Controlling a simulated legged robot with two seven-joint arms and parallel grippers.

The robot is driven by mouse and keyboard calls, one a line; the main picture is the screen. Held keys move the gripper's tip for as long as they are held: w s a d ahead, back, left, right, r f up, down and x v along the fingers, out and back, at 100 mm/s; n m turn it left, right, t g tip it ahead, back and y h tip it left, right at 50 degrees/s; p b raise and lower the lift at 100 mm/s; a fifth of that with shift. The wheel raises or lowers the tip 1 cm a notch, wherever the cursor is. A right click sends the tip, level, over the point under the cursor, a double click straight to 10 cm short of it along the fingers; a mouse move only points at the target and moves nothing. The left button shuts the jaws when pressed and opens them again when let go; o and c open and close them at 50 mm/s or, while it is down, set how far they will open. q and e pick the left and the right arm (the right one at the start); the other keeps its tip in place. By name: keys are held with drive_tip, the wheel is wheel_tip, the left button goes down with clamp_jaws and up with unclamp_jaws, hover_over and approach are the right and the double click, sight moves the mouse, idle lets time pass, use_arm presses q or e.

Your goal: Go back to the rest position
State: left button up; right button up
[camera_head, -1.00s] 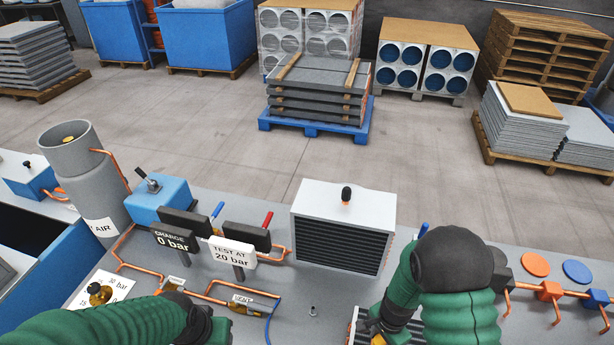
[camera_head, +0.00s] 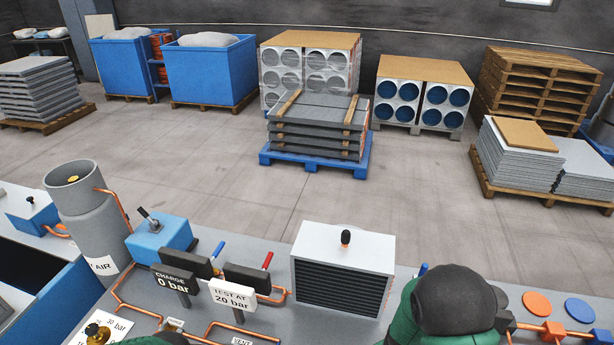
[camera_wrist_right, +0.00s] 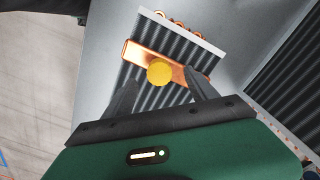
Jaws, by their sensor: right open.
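My right gripper (camera_wrist_right: 160,77) shows in the right wrist view, with its two dark fingers apart. Between and beyond the fingertips are a round yellow cap (camera_wrist_right: 159,72) and a copper bar (camera_wrist_right: 142,54). They are in front of a finned coil block (camera_wrist_right: 182,40) with copper bends along its top edge. I cannot tell how far the fingertips are from the cap. My left gripper is in neither current view.
On the grey bench stand a white finned unit (camera_head: 345,240), the "CHARGE 0 bar" sign (camera_head: 171,282), the "TEST AT 20 bar" sign (camera_head: 232,297), a blue box with a lever (camera_head: 160,240) and a grey cylinder (camera_head: 88,222). Pallets stand beyond open floor.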

wheel_tip(320, 180, up, 3)
drive_tip(key=shift+r+p, duration=0.1)
drive_tip(key=shift+p, duration=0.9)
use_arm(q)
drive_tip(key=v, duration=0.2)
drive_tip(key=shift+w+r, duration=0.15)
drive_tip(key=shift+r, duration=0.2)
drive_tip(key=shift+f, duration=0.1)
use_arm(e)
drive_tip(key=shift+f, duration=0.2)
